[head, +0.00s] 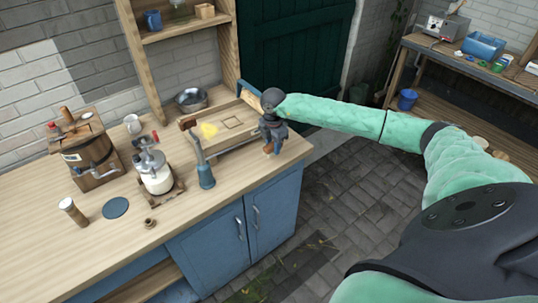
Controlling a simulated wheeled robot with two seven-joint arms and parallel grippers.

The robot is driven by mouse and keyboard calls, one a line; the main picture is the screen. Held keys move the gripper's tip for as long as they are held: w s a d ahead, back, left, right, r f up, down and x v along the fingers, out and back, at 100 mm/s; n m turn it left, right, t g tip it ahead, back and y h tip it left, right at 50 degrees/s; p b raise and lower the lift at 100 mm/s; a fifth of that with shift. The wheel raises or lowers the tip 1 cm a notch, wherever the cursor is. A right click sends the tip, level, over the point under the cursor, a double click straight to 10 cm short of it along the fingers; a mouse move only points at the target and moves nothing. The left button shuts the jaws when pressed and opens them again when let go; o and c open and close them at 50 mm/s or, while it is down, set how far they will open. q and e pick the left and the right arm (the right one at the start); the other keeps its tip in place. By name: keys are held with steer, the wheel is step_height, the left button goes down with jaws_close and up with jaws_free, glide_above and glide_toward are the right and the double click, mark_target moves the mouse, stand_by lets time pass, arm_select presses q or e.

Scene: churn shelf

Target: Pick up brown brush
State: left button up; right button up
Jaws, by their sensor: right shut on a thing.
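My right gripper (271,131) reaches in from the right, pointing down over the right end of the wooden counter (95,245). It is shut on a small brown thing, which I take to be the brown brush (269,149). Only small brown parts of it show below the dark fingers, and the rest is hidden. I cannot tell whether it touches the counter. My left gripper is not in view.
A wooden tray (222,143) with a yellow lump lies just left of my right gripper. A shelf upright (228,45) rises behind.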

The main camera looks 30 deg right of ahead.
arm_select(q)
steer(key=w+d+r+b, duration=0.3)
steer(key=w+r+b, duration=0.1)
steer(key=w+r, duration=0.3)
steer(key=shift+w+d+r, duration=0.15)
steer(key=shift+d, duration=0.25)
arm_select(e)
steer(key=s+d+r, duration=0.4)
steer(key=s+r, duration=0.2)
steer(key=s, duration=0.3)
steer(key=shift+d, duration=0.35)
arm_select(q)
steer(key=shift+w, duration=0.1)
arm_select(e)
steer(key=shift+o, duration=0.5)
